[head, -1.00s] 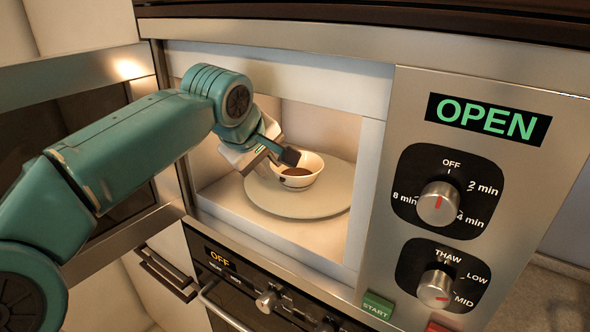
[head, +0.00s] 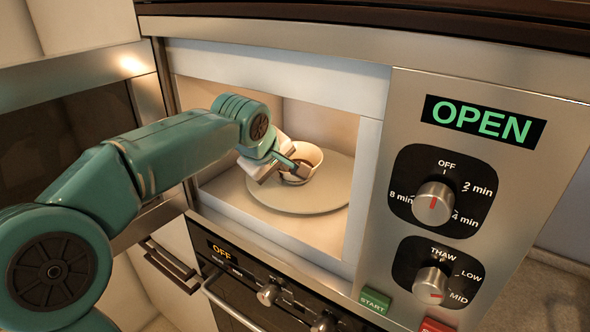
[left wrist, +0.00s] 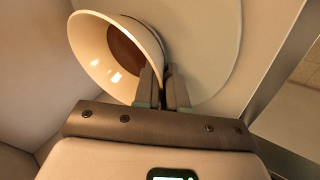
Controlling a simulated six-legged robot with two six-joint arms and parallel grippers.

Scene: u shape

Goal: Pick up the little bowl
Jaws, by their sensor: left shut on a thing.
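The little bowl (head: 312,157) is white with something brown inside. It is in the open microwave, over the round turntable plate (head: 322,196). My left gripper (head: 297,170) reaches in from the left and is shut on the bowl's near rim. In the left wrist view the bowl (left wrist: 92,48) lies left of the fingers, and its right wall meets the closed fingertips (left wrist: 165,75). I cannot tell whether the bowl still touches the plate. My right gripper is not in view.
The microwave's control panel (head: 400,110) stands right of the opening, with an "OPEN" display (head: 482,120) and two knobs. The door (head: 70,120) stands open at the left. An oven panel (head: 245,275) is below. The plate's right part is clear.

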